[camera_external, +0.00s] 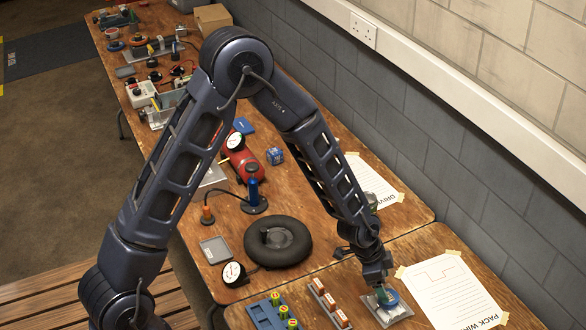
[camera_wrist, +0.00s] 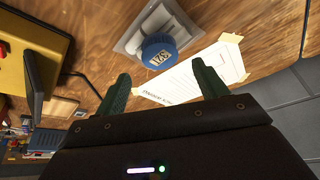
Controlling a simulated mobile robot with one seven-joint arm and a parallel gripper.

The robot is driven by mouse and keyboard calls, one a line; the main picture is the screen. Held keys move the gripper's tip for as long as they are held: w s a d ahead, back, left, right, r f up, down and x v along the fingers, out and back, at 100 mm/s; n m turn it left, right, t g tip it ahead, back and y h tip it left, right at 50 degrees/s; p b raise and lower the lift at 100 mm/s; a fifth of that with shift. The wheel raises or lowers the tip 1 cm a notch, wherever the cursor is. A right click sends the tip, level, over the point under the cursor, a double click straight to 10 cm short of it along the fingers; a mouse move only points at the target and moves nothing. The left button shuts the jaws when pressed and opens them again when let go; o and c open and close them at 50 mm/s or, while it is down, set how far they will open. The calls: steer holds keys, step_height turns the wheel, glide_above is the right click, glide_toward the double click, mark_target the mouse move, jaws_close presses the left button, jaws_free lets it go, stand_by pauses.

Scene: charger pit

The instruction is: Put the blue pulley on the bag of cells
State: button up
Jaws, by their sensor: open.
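The blue pulley (camera_wrist: 159,51) is a round disc with a white number label, seen in front of my fingertips in the wrist view. It lies on a pale grey bag (camera_wrist: 131,44), which looks like the bag of cells, near one edge of it. In the external view the blue pulley (camera_external: 388,299) shows just below my gripper (camera_external: 379,280), with the silvery bag (camera_external: 398,312) under it. In the wrist view my gripper (camera_wrist: 162,71) is open, its two green fingers apart with nothing between them. The bag's contents are not clear.
A taped paper sheet (camera_external: 452,291) lies right of the bag. A rack of orange-and-white parts (camera_external: 330,303) and a blue holder with green cells (camera_external: 268,313) stand to the left. A black ring (camera_external: 278,241) lies behind them. The wall (camera_external: 500,215) borders the bench.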

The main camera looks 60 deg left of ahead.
steer(key=s+a+r+n+y, duration=0.1)
steer(key=s+r, duration=0.4)
steer(key=r, duration=0.4)
steer(key=s+a+r+n, duration=0.1)
steer(key=s+a+r, duration=0.1)
steer(key=s+r, duration=0.55)
steer(key=s+a+r+y, duration=0.1)
steer(key=s+r, duration=0.3)
steer(key=r, duration=0.6)
steer(key=s+a+r+n, duration=0.1)
steer(key=s+r, duration=0.2)
steer(key=s, duration=0.4)
steer(key=s+a+r+n, duration=0.1)
steer(key=s+r, duration=0.3)
steer(key=s, duration=0.4)
steer(key=s+a+r+n+t, duration=0.1)
steer(key=s+a+r+n, duration=0.1)
steer(key=s, duration=0.5)
steer(key=shift+s+r+n, duration=0.35)
steer(key=shift+r+n, duration=0.05)
steer(key=shift+r, duration=0.3)
